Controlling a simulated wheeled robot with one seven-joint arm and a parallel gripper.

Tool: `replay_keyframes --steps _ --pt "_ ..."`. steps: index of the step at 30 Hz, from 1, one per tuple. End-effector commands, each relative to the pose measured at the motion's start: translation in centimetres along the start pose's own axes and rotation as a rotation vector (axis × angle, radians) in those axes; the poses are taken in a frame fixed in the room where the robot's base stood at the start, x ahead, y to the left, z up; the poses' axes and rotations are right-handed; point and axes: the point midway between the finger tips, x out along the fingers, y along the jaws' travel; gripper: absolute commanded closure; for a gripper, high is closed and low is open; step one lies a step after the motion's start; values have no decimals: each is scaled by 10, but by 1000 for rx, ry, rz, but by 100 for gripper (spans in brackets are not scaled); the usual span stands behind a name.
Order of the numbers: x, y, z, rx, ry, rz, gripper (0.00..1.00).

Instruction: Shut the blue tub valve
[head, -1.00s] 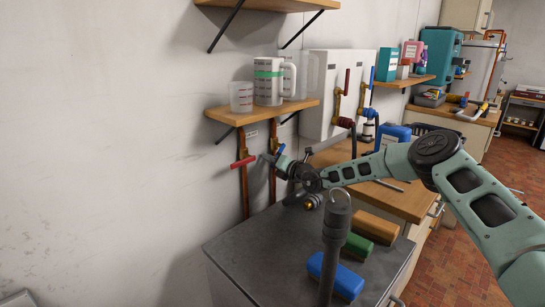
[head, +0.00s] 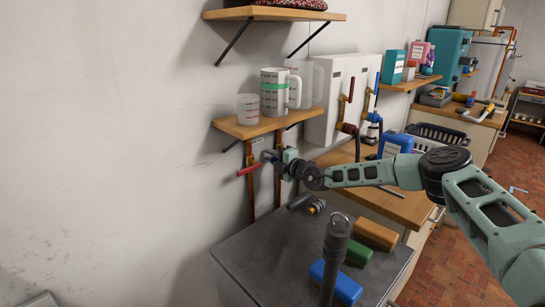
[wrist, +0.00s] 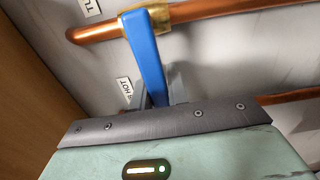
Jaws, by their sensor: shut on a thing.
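The blue tub valve lever (wrist: 148,55) shows in the wrist view. It runs from a brass valve body (wrist: 153,18) on a copper pipe (wrist: 200,11) down between my grey fingers, and lies across the pipe. My gripper (head: 271,158) is shut on the lever; the fingertips are partly hidden behind the gripper body in the wrist view. In the head view my gripper is in front of the right-hand copper pipe (head: 278,187) and hides the blue lever there.
A red valve lever (head: 249,169) on the left copper pipe is close to the left of my gripper. A wooden shelf (head: 262,127) with measuring jugs is just above. Below is the grey tub lid (head: 262,247) with blue, green and tan blocks and an upright dark post (head: 334,255).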

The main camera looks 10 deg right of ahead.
Motion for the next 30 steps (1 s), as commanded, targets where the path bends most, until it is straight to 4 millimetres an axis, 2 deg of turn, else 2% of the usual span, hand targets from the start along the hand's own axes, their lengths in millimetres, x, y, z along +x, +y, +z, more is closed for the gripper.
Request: replay_keyframes --steps 19,20,21,22,30 --pt "0 2 1 52 -1 -1 100" --pt "0 2 1 52 -2 -1 78" --pt "0 2 1 52 -2 0 67" --pt "0 2 1 51 -2 0 62" --pt "0 3 0 49 -1 0 62"
